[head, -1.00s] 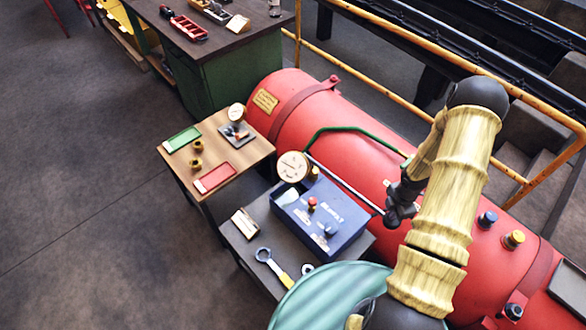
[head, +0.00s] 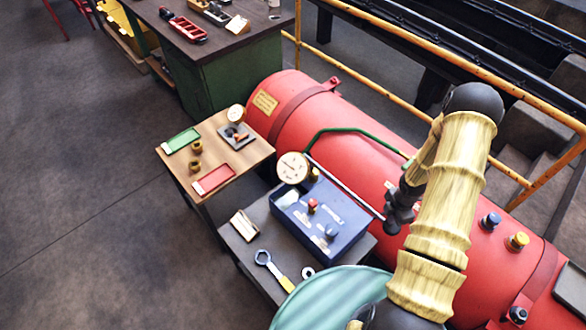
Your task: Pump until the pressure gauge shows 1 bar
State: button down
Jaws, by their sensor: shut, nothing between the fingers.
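A blue test pump box (head: 343,238) stands on a dark low table, with a red knob and a blue knob on it. A round white pressure gauge (head: 292,167) is at its back left corner; its needle is too small to read. A thin silver pump lever (head: 345,188) slopes from near the gauge down to the right. My gripper (head: 391,222), dark and shut with nothing held, is at the lever's lower right end. I cannot tell whether it touches the lever. My arm hides part of the area around it.
A large red boiler (head: 350,130) lies behind the pump, with a green pipe (head: 350,132) above. A wooden table (head: 212,150) at left holds a green tray, a red tray and a small gauge (head: 236,114). A wrench (head: 274,270) lies in front. Yellow railing (head: 400,95) runs behind.

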notch_tip(320, 180, up, 10)
jog(key=p, duration=0.8)
jog(key=shift+r, duration=0.1)
notch_tip(320, 180, up, 5)
jog(key=p, duration=0.4)
jog(key=shift+w, duration=0.1)
dwell(0.5)
